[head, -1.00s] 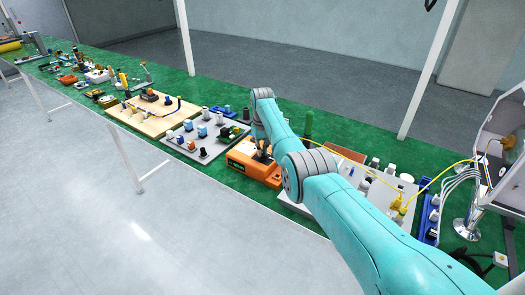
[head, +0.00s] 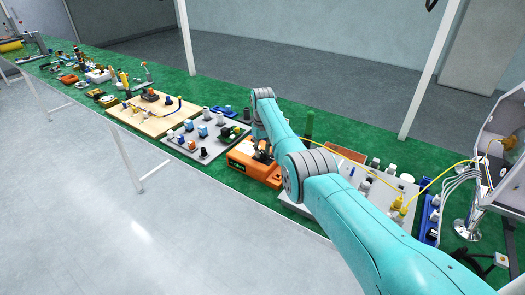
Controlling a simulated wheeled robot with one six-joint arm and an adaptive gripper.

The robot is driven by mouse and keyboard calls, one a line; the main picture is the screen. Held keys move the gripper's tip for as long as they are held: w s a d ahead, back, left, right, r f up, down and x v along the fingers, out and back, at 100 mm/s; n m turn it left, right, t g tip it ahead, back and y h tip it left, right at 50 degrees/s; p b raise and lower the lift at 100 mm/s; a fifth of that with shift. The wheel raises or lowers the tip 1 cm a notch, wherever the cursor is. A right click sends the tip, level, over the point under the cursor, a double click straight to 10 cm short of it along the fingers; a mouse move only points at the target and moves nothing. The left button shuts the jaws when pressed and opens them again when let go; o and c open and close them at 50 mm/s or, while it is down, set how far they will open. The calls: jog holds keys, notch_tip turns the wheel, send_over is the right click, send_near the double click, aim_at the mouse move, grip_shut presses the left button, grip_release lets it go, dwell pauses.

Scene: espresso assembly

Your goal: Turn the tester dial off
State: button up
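An orange box-shaped unit (head: 243,170), which looks like the tester, sits at the front edge of the green bench in the head view. It has a dark panel on its front left face. My arm reaches over the bench and points down at the top of this unit. My gripper (head: 262,152) is at or just above the unit's top, small and partly hidden by my wrist. I cannot tell whether it touches the unit or whether its fingers are open. The dial cannot be made out; it is hidden or too small to see.
A grey board (head: 203,153) with small blocks and knobs lies left of the orange unit. A wooden board (head: 146,119) is farther left. A light panel with a yellow cable (head: 441,177) and a blue rack (head: 429,232) is on the right. A green cylinder (head: 309,124) stands behind.

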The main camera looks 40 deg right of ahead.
jog(key=shift+r, duration=0.1)
notch_tip(320, 180, up, 12)
dwell(0.5)
dwell(0.5)
